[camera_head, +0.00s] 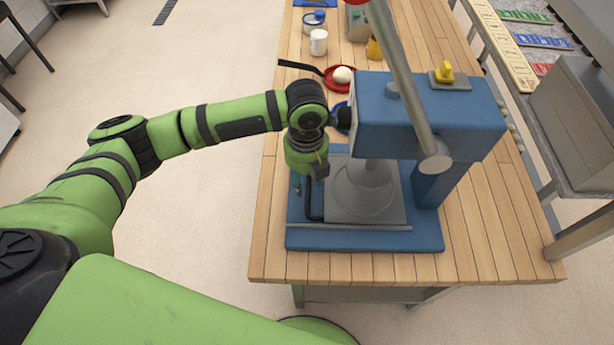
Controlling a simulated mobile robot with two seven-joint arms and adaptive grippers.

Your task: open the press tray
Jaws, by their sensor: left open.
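The press (428,118) is a blue machine with a long grey lever, standing at the front of the wooden table. Its low blue base (430,235) carries a grey plate with a round grey piece (362,190) under the press head. A pale bar (350,227) runs along the base's front. I cannot tell which part is the tray. My left gripper (308,188) points down over the left side of the base, open, beside a dark bent bar (309,205). Whether it touches that bar is unclear. My right gripper is out of view.
Behind the press, a red pan (342,85) with a white ball, a white cup (318,42) and a container with a blue lid (314,18) stand on the table (290,265). A grey rack (575,180) stands at the right. The table's front strip is bare.

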